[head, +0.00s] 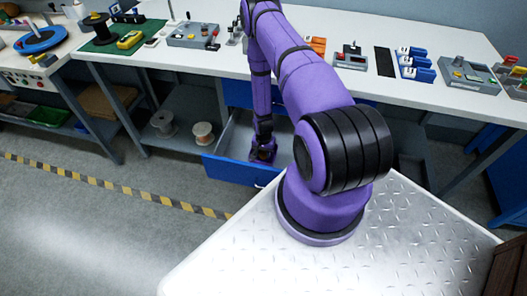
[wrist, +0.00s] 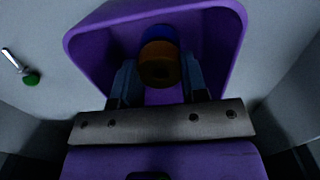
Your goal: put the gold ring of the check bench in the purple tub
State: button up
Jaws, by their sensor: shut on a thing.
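The gold ring (wrist: 158,68) sits between the fingers of my gripper (wrist: 158,78), which is shut on it. The ring looks dark gold in the dim light. The purple tub (wrist: 91,33) lies beyond and around the fingertips in the wrist view, and the ring shows against its inside. A blue piece (wrist: 158,34) shows just past the ring; I cannot tell whether it lies in the tub. In the head view, my gripper (head: 263,152) points down into the open drawer, and the ring cannot be made out there.
The open blue drawer (head: 233,170) has grey walls close around my gripper. A green-ended tool (wrist: 31,78) lies on the drawer floor left of the tub. The white bench (head: 225,65) above carries several devices. Spools (head: 203,133) stand on the lower shelf at left.

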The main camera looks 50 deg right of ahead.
jog(key=shift+f, duration=0.1)
jog(key=o, duration=1)
jog(key=shift+c, duration=0.2)
notch_tip(320, 180, up, 13)
